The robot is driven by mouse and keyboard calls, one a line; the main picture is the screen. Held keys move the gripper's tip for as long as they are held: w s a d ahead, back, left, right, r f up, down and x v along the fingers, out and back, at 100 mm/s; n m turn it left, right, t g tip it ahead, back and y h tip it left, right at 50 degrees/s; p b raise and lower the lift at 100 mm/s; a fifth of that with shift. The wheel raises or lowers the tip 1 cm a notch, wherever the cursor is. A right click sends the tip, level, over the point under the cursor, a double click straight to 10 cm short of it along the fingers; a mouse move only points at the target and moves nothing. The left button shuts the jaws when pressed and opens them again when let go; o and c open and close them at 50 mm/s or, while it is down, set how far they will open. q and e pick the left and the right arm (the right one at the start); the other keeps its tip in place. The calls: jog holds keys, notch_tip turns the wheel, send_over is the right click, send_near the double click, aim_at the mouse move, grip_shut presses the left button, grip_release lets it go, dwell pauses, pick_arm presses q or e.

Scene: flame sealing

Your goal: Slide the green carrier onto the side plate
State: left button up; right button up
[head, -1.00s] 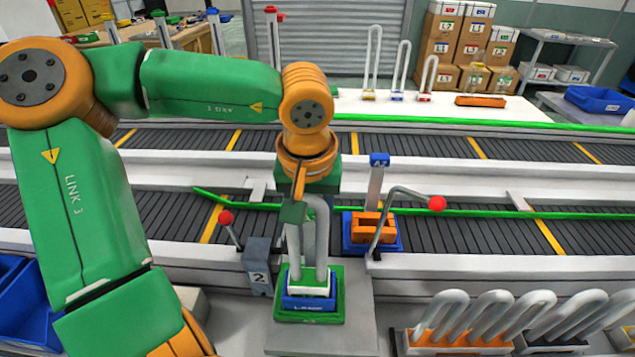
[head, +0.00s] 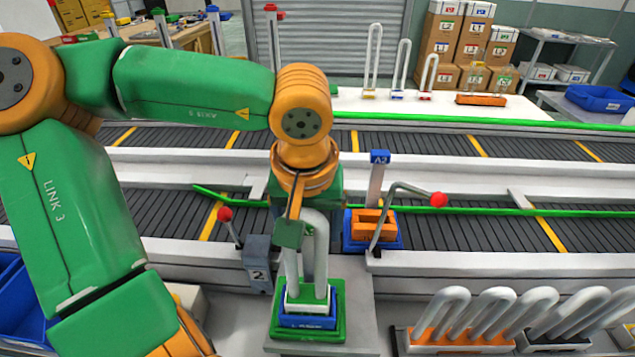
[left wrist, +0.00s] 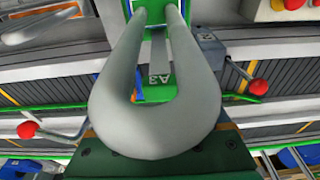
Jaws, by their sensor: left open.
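The green carrier (head: 339,312) sits on the grey side plate (head: 361,318) in front of the conveyor. It bears a blue and white block (head: 308,320) with an upright grey U-shaped tube (head: 321,262). My left gripper (head: 290,236) is open and points down beside the tube's upper part, at its left in the head view. Whether it touches the tube cannot be told. In the left wrist view the tube's bend (left wrist: 155,130) fills the middle and hides much of the carrier. My right gripper is not in view.
A blue carrier (head: 396,243) with an orange block stands on the near conveyor. A bent rod with a red ball (head: 438,200) and a shorter red-ball lever (head: 225,215) flank the plate's conveyor side. A rack of U-tubes (head: 455,338) is at front right.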

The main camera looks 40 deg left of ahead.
pick_arm(q)
jog(key=shift+r, duration=0.1)
dwell(0.4)
notch_tip(320, 180, up, 12)
jog(key=p, duration=1.1)
